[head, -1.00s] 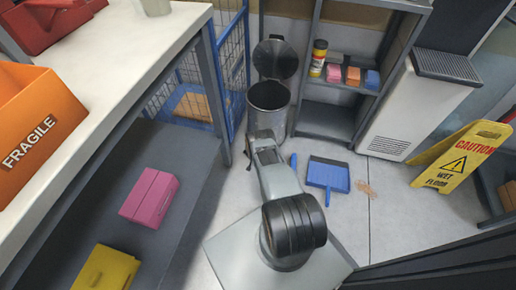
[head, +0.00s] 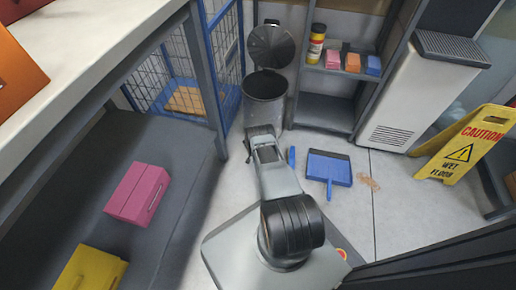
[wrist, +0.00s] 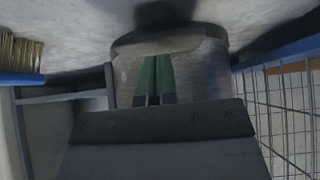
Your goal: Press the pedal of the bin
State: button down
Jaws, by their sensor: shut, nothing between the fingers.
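The grey metal bin (head: 264,108) stands on the floor at the back in the head view, between the blue cage and the shelf. Its round lid (head: 271,46) is raised and the dark opening shows. In the wrist view the bin's body (wrist: 195,65) fills the middle, with its base towards the top. My gripper (wrist: 155,58) shows there as two green fingers, shut and empty, in front of the lower bin. In the head view my arm hides the fingertips and the bin's foot. The pedal is not clearly seen; a dark shape lies beyond the base in the wrist view.
A blue dustpan (head: 328,168) lies right of my arm. A brush (wrist: 20,55) shows in the wrist view. A blue wire cage (head: 231,70) stands left of the bin, a shelf (head: 325,112) right. A yellow wet-floor sign (head: 462,150) stands farther right.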

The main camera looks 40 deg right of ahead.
jog(key=shift+b+x, duration=0.8)
jog(key=shift+b, duration=0.05)
